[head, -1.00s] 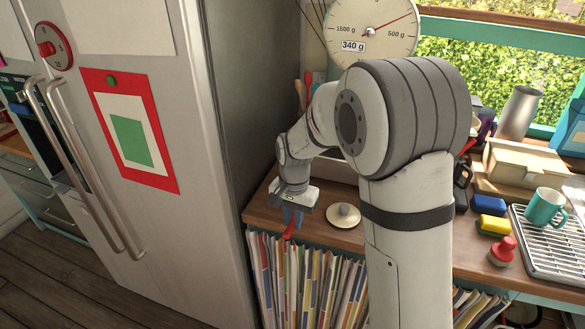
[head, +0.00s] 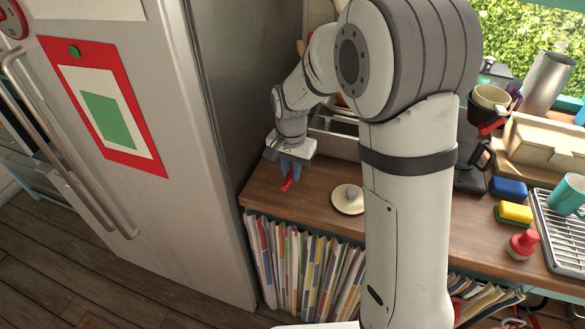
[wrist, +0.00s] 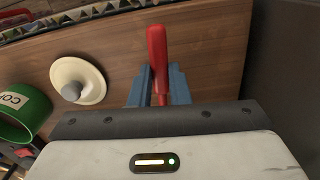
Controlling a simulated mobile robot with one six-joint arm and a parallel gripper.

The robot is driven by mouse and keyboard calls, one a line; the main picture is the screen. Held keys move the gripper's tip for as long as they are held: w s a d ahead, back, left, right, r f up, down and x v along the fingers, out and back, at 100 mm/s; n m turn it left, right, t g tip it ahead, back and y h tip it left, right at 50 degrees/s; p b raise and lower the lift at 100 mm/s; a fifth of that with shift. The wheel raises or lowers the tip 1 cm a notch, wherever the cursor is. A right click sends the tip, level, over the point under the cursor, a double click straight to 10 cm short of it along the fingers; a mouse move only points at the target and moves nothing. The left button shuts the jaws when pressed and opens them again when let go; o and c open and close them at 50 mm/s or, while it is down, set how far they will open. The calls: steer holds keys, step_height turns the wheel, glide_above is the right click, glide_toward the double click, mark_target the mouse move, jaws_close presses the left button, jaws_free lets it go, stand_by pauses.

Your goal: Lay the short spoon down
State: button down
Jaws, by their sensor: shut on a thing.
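My gripper (head: 290,168) is shut on a red handle, which I take to be the short spoon (head: 287,184). It is over the left end of the wooden counter (head: 318,212). In the wrist view, the red spoon (wrist: 157,48) sits between the blue fingers of my gripper (wrist: 158,86) and sticks out past them toward the counter's front edge. Its other end is hidden by the gripper. I cannot tell whether the spoon touches the wood.
A cream lid with a grey knob (head: 348,199) lies right of my gripper. The fridge (head: 205,110) walls off the left. Files (head: 300,262) stand below the counter. A green tin (wrist: 22,118) shows in the wrist view. Bare wood surrounds the spoon.

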steer(key=shift+s+f+b, duration=0.1)
steer(key=shift+f+b, duration=2.4)
steer(key=shift+f, duration=0.85)
steer(key=c, duration=1.7)
jaws_free()
steer(key=o, duration=0.6)
steer(key=shift+r, duration=0.15)
step_height(320, 180, up, 8)
steer(key=shift+f+b, duration=0.2)
steer(key=shift+b, duration=0.2)
